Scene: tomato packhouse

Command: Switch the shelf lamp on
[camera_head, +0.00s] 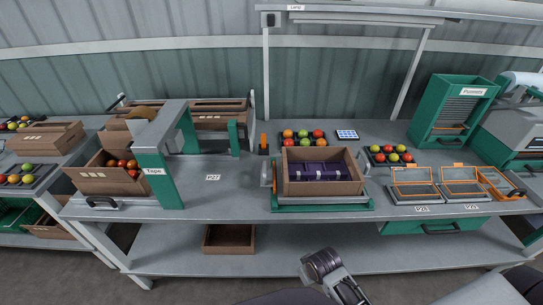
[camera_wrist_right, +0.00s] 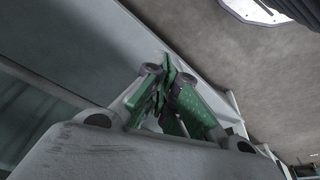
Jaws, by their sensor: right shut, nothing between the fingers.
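The shelf lamp (camera_head: 365,20) is a long pale bar under the upper shelf at the top of the head view. A "LAMP" label (camera_head: 296,7) is on the shelf edge, with a small dark box (camera_head: 270,19) just below and left of it, possibly the switch. I cannot tell its setting or whether the lamp is lit. My right gripper (camera_wrist_right: 168,80) shows in the right wrist view with its green-padded fingers shut together, nothing between them. A link of my arm shows low in the head view, far from the lamp. My left gripper is in neither view.
A long grey bench (camera_head: 225,185) holds a green tape stand (camera_head: 150,165), a brown crate (camera_head: 345,187) with dark purple contents, tomato trays, orange-framed boxes and a green "Punnets" dispenser (camera_head: 435,110). Shelf posts stand behind. A brown box (camera_head: 229,247) sits on the lower shelf.

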